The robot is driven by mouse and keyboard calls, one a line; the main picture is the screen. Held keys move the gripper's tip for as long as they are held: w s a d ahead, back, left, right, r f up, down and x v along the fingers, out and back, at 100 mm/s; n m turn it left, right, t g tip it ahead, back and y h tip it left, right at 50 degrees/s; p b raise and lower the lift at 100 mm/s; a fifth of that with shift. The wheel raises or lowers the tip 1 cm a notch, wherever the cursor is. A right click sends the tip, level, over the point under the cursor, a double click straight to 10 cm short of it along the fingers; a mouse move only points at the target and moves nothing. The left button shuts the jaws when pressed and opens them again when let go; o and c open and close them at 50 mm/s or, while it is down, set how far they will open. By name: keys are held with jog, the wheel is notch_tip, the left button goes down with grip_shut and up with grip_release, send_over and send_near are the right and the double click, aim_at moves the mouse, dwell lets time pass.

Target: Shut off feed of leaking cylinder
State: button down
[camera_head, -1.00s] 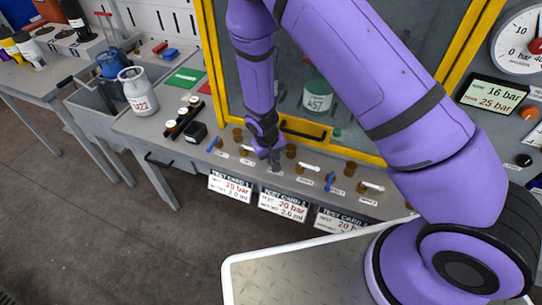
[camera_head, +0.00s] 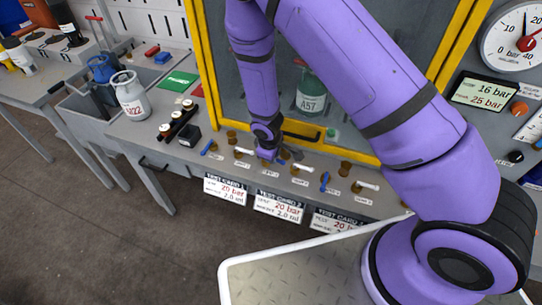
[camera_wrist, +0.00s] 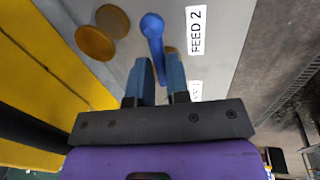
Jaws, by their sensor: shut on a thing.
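In the wrist view, a blue lever (camera_wrist: 153,27) stands beside the label FEED 2 (camera_wrist: 196,32). My gripper (camera_wrist: 160,88) is shut on the lever's near end, with one finger on each side. In the head view my gripper (camera_head: 272,156) is at the row of valves on the bench front, and it hides the held lever there. Other levers show in the row: a blue one (camera_head: 208,148) at left, a white one (camera_head: 301,168) and a blue one (camera_head: 324,181) at right. A green cylinder A57 (camera_head: 311,99) stands behind the cabinet's glass. I cannot tell which cylinder leaks.
The yellow cabinet frame (camera_head: 350,154) rises close behind the valves. Brass knobs (camera_wrist: 95,42) lie close to the held lever. Test cards (camera_head: 280,206) hang below the bench edge. A display (camera_head: 484,93) reads 16 bar and 25 bar. A white cylinder (camera_head: 129,96) stands at left.

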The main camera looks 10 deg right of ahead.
jog(key=shift+w+n, duration=0.1)
jog(key=shift+n, duration=0.2)
jog(key=c, duration=1.1)
grip_release()
jog(key=shift+c, duration=0.2)
jog(key=shift+r, duration=0.1)
notch_tip(320, 180, up, 10)
jog(key=s+a, duration=0.1)
jog(key=shift+s+r, duration=0.2)
jog(key=shift+s, duration=0.2)
jog(key=shift+a, duration=0.1)
